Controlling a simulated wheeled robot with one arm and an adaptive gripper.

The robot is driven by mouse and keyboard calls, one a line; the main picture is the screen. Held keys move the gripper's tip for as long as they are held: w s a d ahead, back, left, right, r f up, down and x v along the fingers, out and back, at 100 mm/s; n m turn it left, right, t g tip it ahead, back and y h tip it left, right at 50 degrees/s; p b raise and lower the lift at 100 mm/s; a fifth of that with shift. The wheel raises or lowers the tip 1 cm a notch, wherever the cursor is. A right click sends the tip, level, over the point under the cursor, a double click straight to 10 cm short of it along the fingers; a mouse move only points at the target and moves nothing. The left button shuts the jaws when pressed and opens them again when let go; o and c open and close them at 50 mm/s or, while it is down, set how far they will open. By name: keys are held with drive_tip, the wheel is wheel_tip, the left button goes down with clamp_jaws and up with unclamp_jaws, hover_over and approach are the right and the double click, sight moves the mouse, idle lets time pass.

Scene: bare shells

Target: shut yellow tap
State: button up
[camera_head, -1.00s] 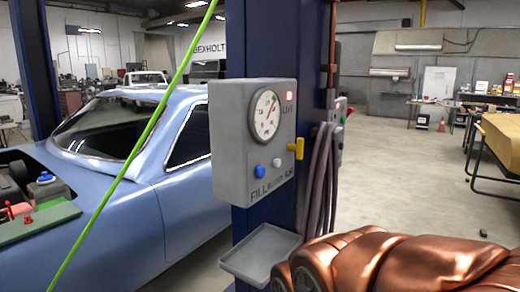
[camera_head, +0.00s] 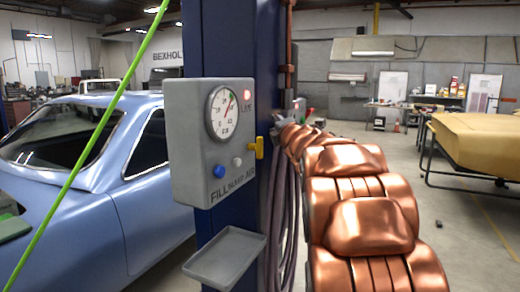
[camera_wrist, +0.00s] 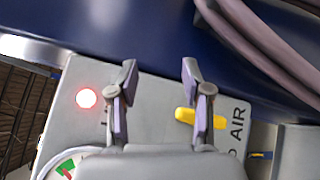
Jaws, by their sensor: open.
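The yellow tap (camera_head: 259,148) sticks out of the right side of a grey air box (camera_head: 187,150), and its handle stands upright. In the wrist view the yellow tap (camera_wrist: 184,115) lies near the "AIR" lettering, partly behind the right-hand finger. My gripper (camera_wrist: 160,74) is open, with nothing between its fingers; both fingers are in front of the grey box. Whether a finger touches the tap cannot be told. In the head view my copper arm reaches to the right of the box, and the gripper end is small and partly hidden near the hoses.
The box has a gauge (camera_head: 222,112), a lit red lamp (camera_head: 247,94) and a blue button (camera_head: 219,171). A grey tray (camera_head: 226,258) juts out below. Hoses (camera_head: 282,215) hang beside the blue post (camera_head: 222,40). A blue car (camera_head: 90,190) stands left. Floor shows at right.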

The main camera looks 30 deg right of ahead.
wheel_tip(320, 180, up, 2)
drive_tip(key=w+d+n+t+y, duration=0.1)
drive_tip(key=w+n+t+y, duration=0.1)
drive_tip(key=n+y, duration=0.35)
drive_tip(key=n+g+y+b, duration=0.1)
drive_tip(key=n+g+y, duration=0.3)
drive_tip(key=n+y, duration=1.05)
approach(263, 146)
wheel_tip(263, 146, up, 3)
drive_tip(key=w+a+n+h, duration=0.2)
drive_tip(key=a+n+h, duration=0.1)
drive_tip(key=n+h, duration=0.15)
drive_tip(key=p+x, duration=0.1)
drive_tip(key=x, duration=0.4)
drive_tip(key=shift+w+a+f+p, duration=0.2)
drive_tip(key=shift+a+p, duration=0.1)
drive_tip(key=shift+p, duration=0.05)
drive_tip(key=shift+x, duration=0.75)
drive_tip(key=shift+f, duration=0.1)
clamp_jaws()
